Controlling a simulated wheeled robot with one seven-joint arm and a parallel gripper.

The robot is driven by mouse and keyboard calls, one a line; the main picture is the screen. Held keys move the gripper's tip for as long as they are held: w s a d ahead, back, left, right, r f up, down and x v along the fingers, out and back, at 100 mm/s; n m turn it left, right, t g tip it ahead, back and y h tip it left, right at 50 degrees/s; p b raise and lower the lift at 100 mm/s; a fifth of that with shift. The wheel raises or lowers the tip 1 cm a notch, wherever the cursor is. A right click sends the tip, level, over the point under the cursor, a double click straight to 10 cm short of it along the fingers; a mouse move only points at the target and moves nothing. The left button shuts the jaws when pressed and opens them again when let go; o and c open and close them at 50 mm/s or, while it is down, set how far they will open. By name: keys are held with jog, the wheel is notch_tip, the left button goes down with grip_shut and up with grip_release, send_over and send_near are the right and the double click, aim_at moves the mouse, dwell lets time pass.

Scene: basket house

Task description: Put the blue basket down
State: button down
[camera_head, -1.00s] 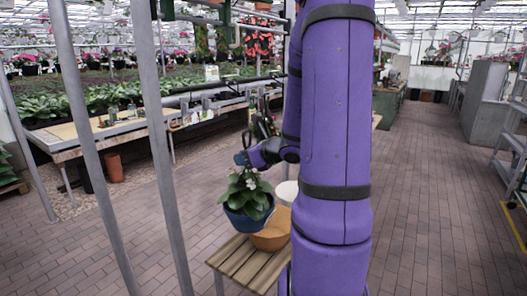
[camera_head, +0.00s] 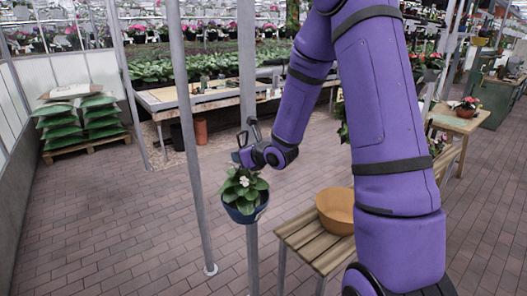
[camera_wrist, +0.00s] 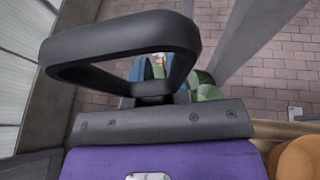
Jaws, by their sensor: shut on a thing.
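The blue basket (camera_head: 244,212) holds a green leafy plant with white flowers (camera_head: 243,181). It hangs below my gripper (camera_head: 243,150), upright, over the brick floor and left of the slatted wooden table. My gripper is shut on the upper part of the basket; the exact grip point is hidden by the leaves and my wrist. In the wrist view a bit of blue and green leaves (camera_wrist: 205,90) show beyond the dark wrist frame, and the rest is covered.
An orange bowl (camera_head: 337,208) stands on the slatted wooden table (camera_head: 312,243). Metal posts (camera_head: 188,130) rise close by the basket. Green sacks on a pallet (camera_head: 85,120) stand at the left wall. The brick floor at left is clear.

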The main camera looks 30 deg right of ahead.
jog(key=w+a+f, duration=0.2)
jog(key=w+a, duration=0.2)
jog(key=a, duration=0.1)
jog(key=shift+w+a+y, duration=0.15)
jog(key=shift+w+y, duration=0.15)
jog(key=shift+s, duration=0.1)
dwell(0.3)
